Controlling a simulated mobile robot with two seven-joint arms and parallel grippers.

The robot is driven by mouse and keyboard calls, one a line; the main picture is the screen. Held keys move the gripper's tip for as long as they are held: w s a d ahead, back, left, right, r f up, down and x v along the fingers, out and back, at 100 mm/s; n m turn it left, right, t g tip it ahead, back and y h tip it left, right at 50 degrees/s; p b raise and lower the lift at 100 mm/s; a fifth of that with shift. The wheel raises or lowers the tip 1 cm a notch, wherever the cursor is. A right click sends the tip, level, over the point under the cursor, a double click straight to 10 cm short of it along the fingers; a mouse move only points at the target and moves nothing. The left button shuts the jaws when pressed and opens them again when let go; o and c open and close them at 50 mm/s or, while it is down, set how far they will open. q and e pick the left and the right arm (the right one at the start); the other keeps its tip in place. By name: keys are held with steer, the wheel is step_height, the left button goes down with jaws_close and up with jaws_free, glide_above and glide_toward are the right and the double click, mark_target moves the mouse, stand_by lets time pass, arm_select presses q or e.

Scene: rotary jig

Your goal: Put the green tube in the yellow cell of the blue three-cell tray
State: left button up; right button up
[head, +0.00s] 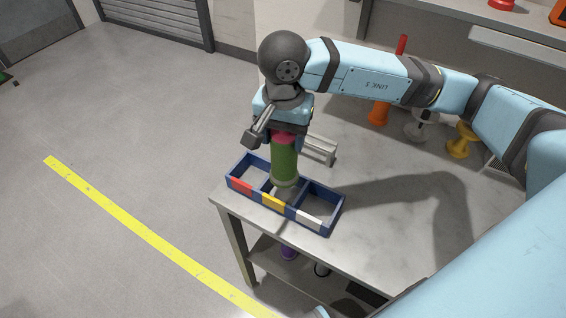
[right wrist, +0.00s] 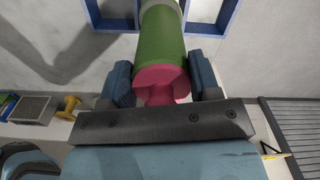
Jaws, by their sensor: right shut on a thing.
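The green tube (head: 285,160) has a pink-red top and a pale lower end. My right gripper (head: 284,139) is shut on its pink-red end and holds it about upright. The blue three-cell tray (head: 325,230) lies on the table, with red, yellow and white labels along its near wall. The tube's lower end is at the middle cell, behind the yellow label (head: 273,202); I cannot tell how far it is inside. In the right wrist view the green tube (right wrist: 165,45) points away between the fingers (right wrist: 162,84), toward the blue tray (right wrist: 228,18). My left gripper is not in view.
A grey metal bracket (head: 320,150) stands just behind the tray. Orange (head: 378,113), white (head: 415,128) and yellow (head: 461,140) knob-shaped pieces stand farther back on the table. The table (head: 370,235) is clear right of the tray; its left edge is close to the tray.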

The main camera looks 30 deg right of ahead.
mark_target(283, 164)
step_height(283, 164, down, 3)
steer(key=shift+f, duration=0.1)
step_height(283, 164, down, 5)
steer(key=shift+f, duration=0.1)
